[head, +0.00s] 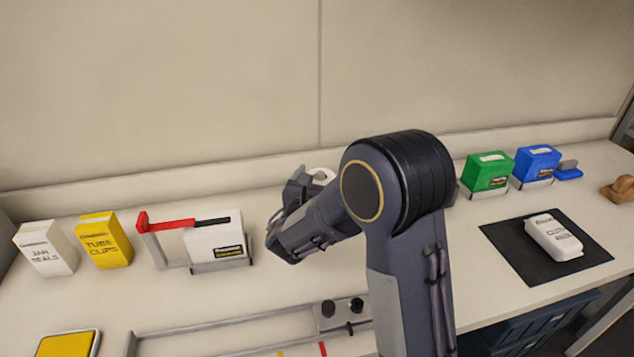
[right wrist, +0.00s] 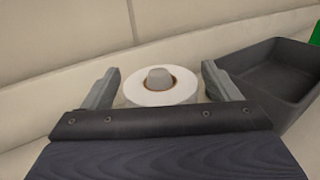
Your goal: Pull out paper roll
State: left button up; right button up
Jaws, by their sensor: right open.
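The white paper roll (right wrist: 160,87) stands upright around a grey post (right wrist: 159,77) in the right wrist view. My right gripper (right wrist: 160,85) is open, with one finger to the left of the roll and one to the right. Gaps show between the fingers and the roll, and the roll's lower part is hidden behind my gripper body. In the head view only a bit of the roll's top (head: 322,172) shows behind my right gripper (head: 297,180) and arm. My left gripper is not in view.
A dark grey open bin (right wrist: 262,75) stands right of the roll. In the head view, a white box with a red-handled holder (head: 165,225) stands left of my gripper. Green (head: 487,172) and blue (head: 536,163) boxes stand right. A wall (head: 180,90) is close behind.

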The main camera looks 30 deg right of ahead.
jog(key=shift+c, duration=0.4)
jog(key=c, duration=1)
jog(key=shift+r, duration=0.1)
jog(key=shift+r, duration=0.2)
jog(key=shift+r+p, duration=0.4)
jog(key=shift+p, duration=0.05)
jog(key=shift+r, duration=0.2)
jog(key=shift+r+p, duration=0.55)
jog(key=shift+r, duration=0.2)
jog(key=shift+r+p, duration=0.45)
jog(key=shift+r, duration=0.05)
